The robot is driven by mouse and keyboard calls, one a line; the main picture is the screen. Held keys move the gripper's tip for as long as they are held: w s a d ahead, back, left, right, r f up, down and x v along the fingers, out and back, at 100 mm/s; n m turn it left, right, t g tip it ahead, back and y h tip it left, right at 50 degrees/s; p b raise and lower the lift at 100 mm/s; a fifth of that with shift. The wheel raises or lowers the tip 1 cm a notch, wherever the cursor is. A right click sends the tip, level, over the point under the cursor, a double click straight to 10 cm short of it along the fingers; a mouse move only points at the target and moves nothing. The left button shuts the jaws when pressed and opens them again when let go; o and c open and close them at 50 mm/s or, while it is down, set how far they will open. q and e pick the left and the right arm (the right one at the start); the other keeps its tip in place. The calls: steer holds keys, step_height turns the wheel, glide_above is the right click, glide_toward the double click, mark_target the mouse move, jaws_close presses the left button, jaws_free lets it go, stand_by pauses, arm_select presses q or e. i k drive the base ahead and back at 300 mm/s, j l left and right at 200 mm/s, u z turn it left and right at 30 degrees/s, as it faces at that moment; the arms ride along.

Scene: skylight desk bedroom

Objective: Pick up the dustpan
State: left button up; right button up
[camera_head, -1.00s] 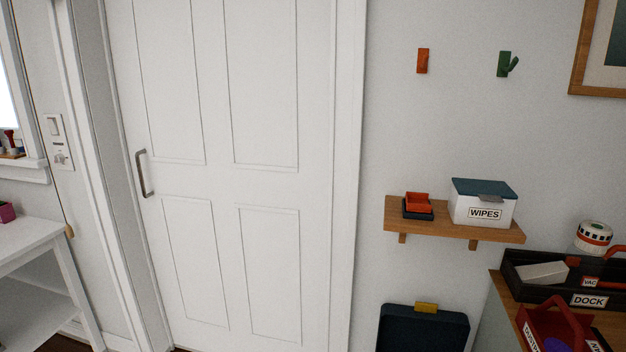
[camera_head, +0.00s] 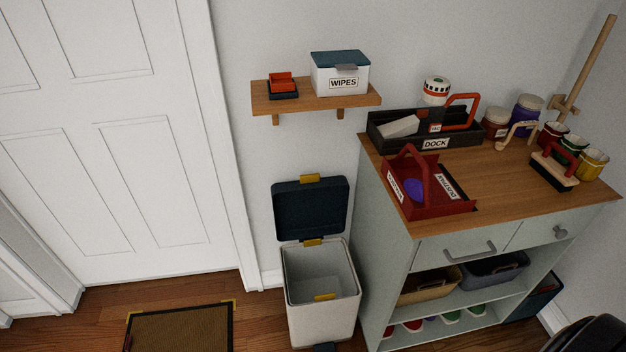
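The red dustpan (camera_head: 436,207), with a raised handle and white labels that appear to read "DUSTPAN", sits on the wooden top of the cabinet (camera_head: 520,205) near its left front corner. A purple round thing (camera_head: 414,188) shows inside it. Neither of my grippers is in view, and nothing is touching the dustpan.
Behind the dustpan stands a black tray labelled DOCK (camera_head: 465,140). A brush (camera_head: 556,172), several jars and pots stand to the right. Left of the cabinet is an open-lidded bin (camera_head: 300,318), below a shelf (camera_head: 262,103) with a wipes box (camera_head: 340,78). A doormat (camera_head: 180,330) lies on the floor.

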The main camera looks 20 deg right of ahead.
mark_target(424, 189)
steer(key=z, duration=1.45)
